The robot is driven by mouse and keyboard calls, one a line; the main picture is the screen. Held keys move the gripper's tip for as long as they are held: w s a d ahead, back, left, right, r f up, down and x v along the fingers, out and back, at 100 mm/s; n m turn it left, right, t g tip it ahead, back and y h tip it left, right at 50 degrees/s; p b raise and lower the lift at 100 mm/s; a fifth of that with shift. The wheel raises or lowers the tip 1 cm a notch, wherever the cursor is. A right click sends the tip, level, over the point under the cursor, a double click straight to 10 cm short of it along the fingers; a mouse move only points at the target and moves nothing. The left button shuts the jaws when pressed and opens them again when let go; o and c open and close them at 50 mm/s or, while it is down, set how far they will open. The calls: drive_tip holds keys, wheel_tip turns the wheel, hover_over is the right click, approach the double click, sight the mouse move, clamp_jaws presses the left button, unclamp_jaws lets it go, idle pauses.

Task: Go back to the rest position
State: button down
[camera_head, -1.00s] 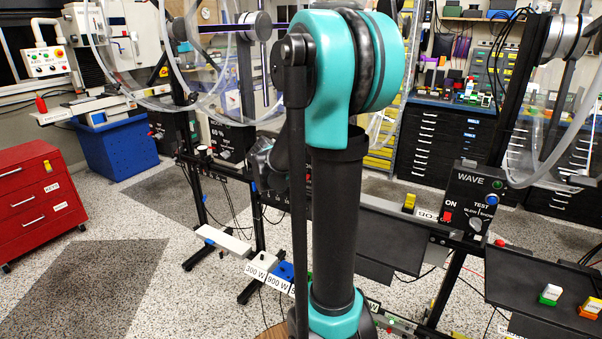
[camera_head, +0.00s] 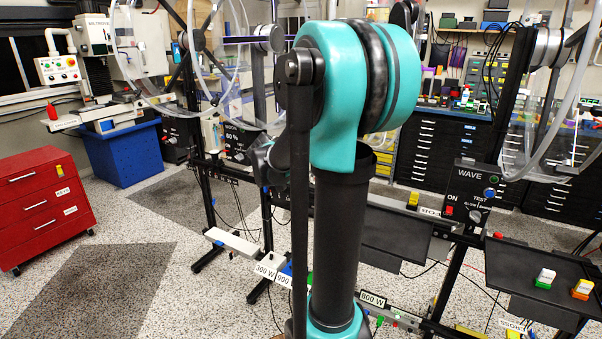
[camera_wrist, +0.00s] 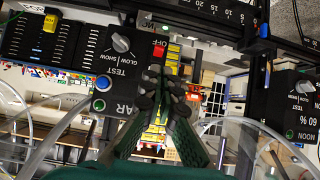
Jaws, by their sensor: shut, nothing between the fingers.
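My arm, with a teal joint and black tubes, stands upright through the middle of the head view. My gripper (camera_wrist: 160,98) shows in the wrist view with its green and grey fingers together and empty. Behind the fingers is a black control box (camera_wrist: 113,62) with a TEST dial, a red button and a blue button. It appears beyond the fingertips; I cannot tell the gap. In the head view I cannot make out the gripper's fingers.
The WAVE box (camera_head: 470,196) and dark trays (camera_head: 397,238) stand on black frames at the right. A red drawer cabinet (camera_head: 42,208) and blue bin (camera_head: 120,152) are at the left. Speckled floor between cabinet and frames is open. Clear curved tubes hang around the wheels.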

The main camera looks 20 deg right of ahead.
drive_tip(key=shift+s, duration=0.1)
drive_tip(key=s+a+f+n+y, duration=0.3)
drive_tip(key=s+a+f, duration=0.3)
drive_tip(key=s, duration=0.2)
drive_tip(key=s+a+f+n+g+y, duration=0.1)
drive_tip(key=s+a+f+n, duration=0.3)
drive_tip(key=s, duration=0.5)
drive_tip(key=s+a+f+n+g+y, duration=0.1)
drive_tip(key=s+a+f+n+y, duration=0.2)
drive_tip(key=s+a+f, duration=0.4)
drive_tip(key=shift+s+a+f+y, duration=0.3)
drive_tip(key=shift+s+f+y, duration=0.25)
drive_tip(key=shift+s+y, duration=0.35)
